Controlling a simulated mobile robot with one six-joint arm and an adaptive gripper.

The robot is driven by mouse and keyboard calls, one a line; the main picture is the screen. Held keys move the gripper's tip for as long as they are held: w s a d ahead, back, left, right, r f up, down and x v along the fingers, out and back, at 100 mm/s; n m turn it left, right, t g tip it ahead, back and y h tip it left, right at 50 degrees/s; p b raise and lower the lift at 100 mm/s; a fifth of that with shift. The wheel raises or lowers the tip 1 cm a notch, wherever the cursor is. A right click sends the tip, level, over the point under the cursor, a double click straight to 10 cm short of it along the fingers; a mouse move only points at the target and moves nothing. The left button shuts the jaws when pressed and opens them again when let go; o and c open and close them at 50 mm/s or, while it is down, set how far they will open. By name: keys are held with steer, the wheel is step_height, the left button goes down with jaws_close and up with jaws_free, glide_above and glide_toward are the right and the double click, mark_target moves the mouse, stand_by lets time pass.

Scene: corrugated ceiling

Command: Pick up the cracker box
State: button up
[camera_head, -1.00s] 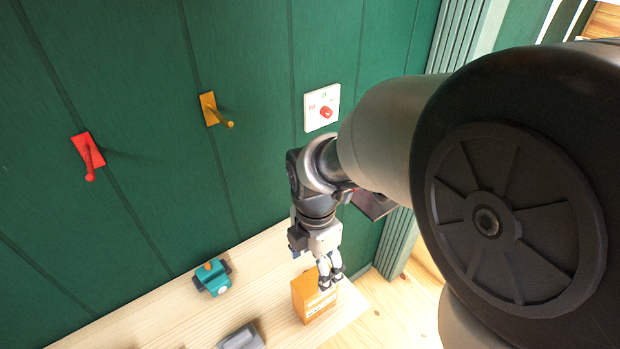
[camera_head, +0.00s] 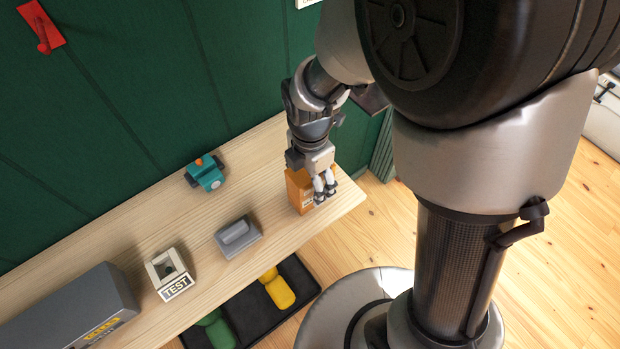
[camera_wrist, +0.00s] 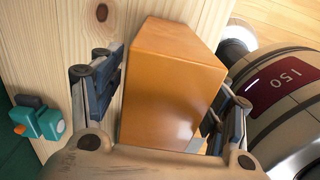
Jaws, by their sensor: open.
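The cracker box (camera_head: 297,187) is orange and stands upright on the wooden shelf near its right end. My gripper (camera_head: 325,192) is above and in front of it in the head view and hides part of it. In the wrist view the box (camera_wrist: 172,85) lies between the two open fingers of my gripper (camera_wrist: 165,100). The left finger is close beside one side of the box and the right finger is beside the other. I cannot tell whether either finger touches it.
A teal toy (camera_head: 206,173), a grey block (camera_head: 238,237), a white TEST box (camera_head: 170,273) and a large grey case (camera_head: 75,310) stand on the shelf (camera_head: 135,225). A black tray (camera_head: 247,312) with yellow and green items lies below. A green wall (camera_head: 130,90) rises behind.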

steer(key=shift+r, duration=0.1)
steer(key=shift+c, duration=0.5)
steer(key=c, duration=1.3)
